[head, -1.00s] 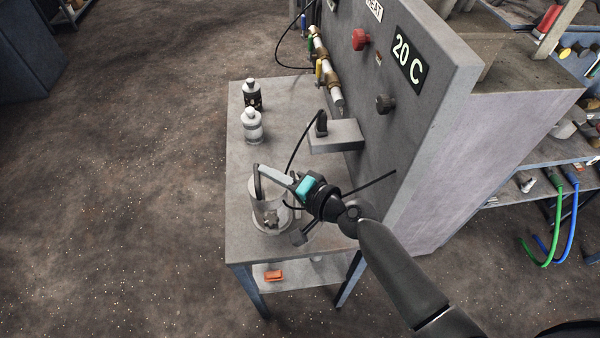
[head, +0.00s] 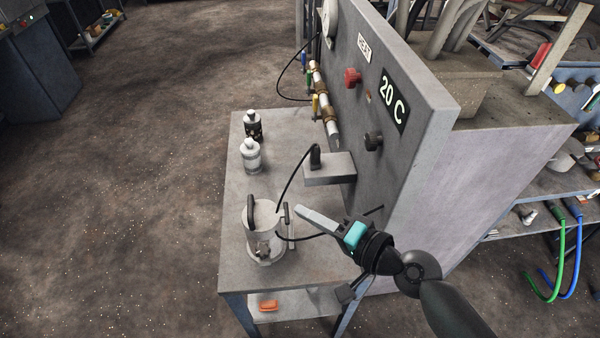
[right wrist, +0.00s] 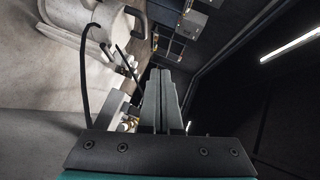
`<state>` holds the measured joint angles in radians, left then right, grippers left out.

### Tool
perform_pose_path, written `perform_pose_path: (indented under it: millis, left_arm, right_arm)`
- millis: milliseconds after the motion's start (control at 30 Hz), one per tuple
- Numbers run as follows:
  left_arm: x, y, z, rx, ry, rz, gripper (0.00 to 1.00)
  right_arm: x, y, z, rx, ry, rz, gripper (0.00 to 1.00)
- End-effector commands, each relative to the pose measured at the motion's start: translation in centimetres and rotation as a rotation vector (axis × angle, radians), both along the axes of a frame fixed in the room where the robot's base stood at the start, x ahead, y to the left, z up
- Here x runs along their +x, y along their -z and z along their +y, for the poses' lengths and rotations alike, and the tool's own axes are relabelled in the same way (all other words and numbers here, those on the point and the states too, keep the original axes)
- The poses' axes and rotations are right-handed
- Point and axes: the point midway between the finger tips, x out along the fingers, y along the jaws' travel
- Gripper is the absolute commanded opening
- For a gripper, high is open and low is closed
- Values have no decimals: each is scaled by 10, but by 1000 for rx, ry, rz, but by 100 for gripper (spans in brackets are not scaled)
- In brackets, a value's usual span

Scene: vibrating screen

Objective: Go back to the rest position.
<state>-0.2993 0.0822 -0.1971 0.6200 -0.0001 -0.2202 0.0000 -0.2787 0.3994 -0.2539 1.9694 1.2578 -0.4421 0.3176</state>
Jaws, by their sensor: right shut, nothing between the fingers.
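My right gripper (head: 301,211) is in the head view, to the right of the glass-like pot (head: 264,243) on the bench and apart from it. Its fingers are shut with nothing between them. In the right wrist view the two fingers (right wrist: 160,100) lie together. The pot also shows in the right wrist view (right wrist: 75,22), at the upper left, with a dark handle. In the head view the pot stands upright near the bench's front, with dark handles and some small pieces inside. My left gripper is not in view.
The grey bench (head: 234,200) carries a white bottle (head: 251,157) and a dark bottle (head: 252,126) at the left.

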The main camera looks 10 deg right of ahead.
Motion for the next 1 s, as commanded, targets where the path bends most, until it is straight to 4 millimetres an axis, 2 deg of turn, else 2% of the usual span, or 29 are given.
perform_pose_path:
  millis: [267, 367, 467, 567, 667, 800, 1000]
  left_arm:
    - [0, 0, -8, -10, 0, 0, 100]
    - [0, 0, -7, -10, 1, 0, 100]
    - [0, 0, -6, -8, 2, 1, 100]
    - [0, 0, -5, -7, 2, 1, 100]
    - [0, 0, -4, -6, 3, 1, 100]
    - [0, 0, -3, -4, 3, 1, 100]
    - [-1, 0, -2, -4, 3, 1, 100]
  right_arm:
    - [-5, 1, 3, -24, -19, -5, 0]
    - [-18, 5, 12, -110, -80, -21, 0]
    - [-40, 15, 20, -263, -172, -40, 0]
    - [-64, 28, 20, -456, -265, -42, 0]
    - [-85, 42, 7, -651, -335, -18, 0]
    - [-110, 56, -23, -891, -395, 55, 0]
    - [-139, 61, -66, -1120, -428, 187, 0]
